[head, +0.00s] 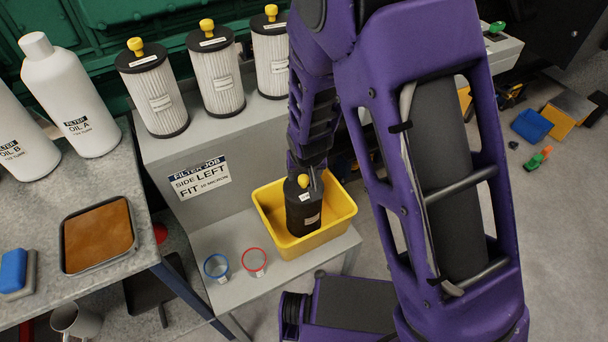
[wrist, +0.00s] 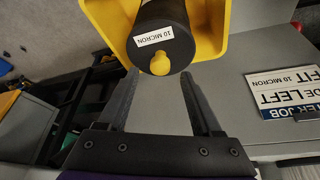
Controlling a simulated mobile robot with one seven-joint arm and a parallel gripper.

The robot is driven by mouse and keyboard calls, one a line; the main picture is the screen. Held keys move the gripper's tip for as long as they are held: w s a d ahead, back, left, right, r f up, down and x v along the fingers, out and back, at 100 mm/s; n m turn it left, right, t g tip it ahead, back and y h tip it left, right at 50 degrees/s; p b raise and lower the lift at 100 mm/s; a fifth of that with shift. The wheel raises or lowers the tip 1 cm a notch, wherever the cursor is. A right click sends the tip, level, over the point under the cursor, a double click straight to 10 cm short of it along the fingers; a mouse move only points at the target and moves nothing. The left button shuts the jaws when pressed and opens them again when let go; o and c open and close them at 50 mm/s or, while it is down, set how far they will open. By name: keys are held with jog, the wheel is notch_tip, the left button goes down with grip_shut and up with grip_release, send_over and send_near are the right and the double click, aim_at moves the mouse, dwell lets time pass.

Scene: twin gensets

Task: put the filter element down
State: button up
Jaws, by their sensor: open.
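The filter element (head: 302,207) is a dark cylinder with a yellow knob, standing in a yellow bin (head: 340,222) on the grey lower shelf. In the wrist view the filter element (wrist: 165,38) shows its black cap, its yellow knob and a label reading "10 MICRON", with the yellow bin (wrist: 218,35) around it. My gripper (wrist: 158,78) is open, with its two fingers apart on either side of the knob in that view. I cannot tell whether the fingers touch it. In the head view my gripper (head: 308,180) is just above the cap, partly hidden by my arm.
Several pale pleated filters (head: 216,82) with yellow knobs stand on the upper grey ledge. A sign (head: 200,180) reads "SIDE LEFT, FIT 10 MICRON". A blue ring (head: 216,267) and a red ring (head: 254,262) lie left of the bin. Oil bottles (head: 72,105) stand on the left bench.

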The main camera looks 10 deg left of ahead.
jog(key=a+p+v, duration=0.1)
jog(key=v, duration=0.7)
jog(key=shift+s+d+r, duration=0.15)
jog(key=shift+d+r, duration=0.15)
jog(key=shift+d, duration=0.25)
